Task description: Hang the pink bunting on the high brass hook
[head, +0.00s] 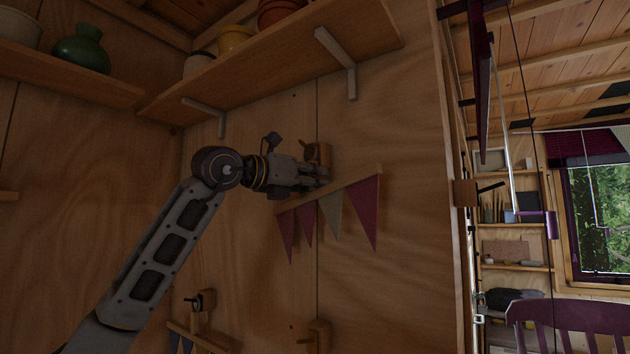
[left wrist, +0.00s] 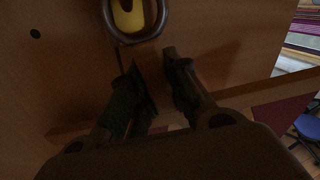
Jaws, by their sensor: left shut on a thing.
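The pink bunting (head: 366,212) is a wooden bar with several hanging pennants, dark pink and one greyish, in the head view. Its bar tilts up to the right. My left gripper (head: 318,178) is shut on a tab at the bar's upper side. In the left wrist view the fingers (left wrist: 160,80) close on this wooden tab, with a dark loop (left wrist: 163,22) above it. The yellowish high brass hook (left wrist: 128,15) shows inside the loop's outline; I cannot tell whether the loop is around it or in front. The hook's wooden block (head: 319,153) is just above my gripper. My right gripper is out of view.
A shelf (head: 290,48) with pots and brackets runs above my left arm. Lower on the wall are a wooden block with a dark hook (head: 203,300), another bunting (head: 188,340) and another block (head: 318,336). The wall ends at an opening on the right.

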